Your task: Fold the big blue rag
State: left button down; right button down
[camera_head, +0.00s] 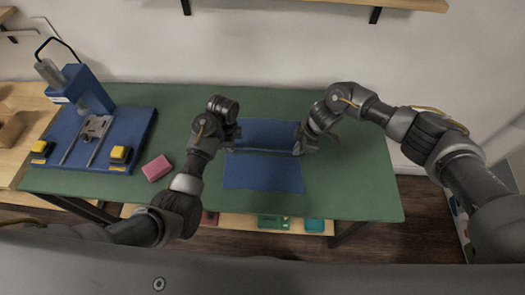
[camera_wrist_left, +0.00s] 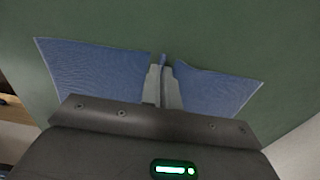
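The big blue rag (camera_head: 264,172) lies on the green table, with a straight raised ridge across its middle. My left gripper (camera_head: 235,147) is at the rag's left edge, at one end of this ridge. In the left wrist view the rag (camera_wrist_left: 105,70) spreads to both sides of my left gripper (camera_wrist_left: 163,72), and a pinched bit of cloth shows between its nearly closed fingertips. My right gripper (camera_head: 298,148) is at the rag's right edge, at the other end of the ridge. Its fingers look closed on the cloth there, though they are small in view.
The green table (camera_head: 350,190) is clear to the right and in front of the rag. A pink block (camera_head: 157,168) lies left of my left forearm. A blue press-like fixture (camera_head: 95,135) with yellow-black blocks stands at the table's left end. A lower shelf holds several small items.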

dwell(0.4)
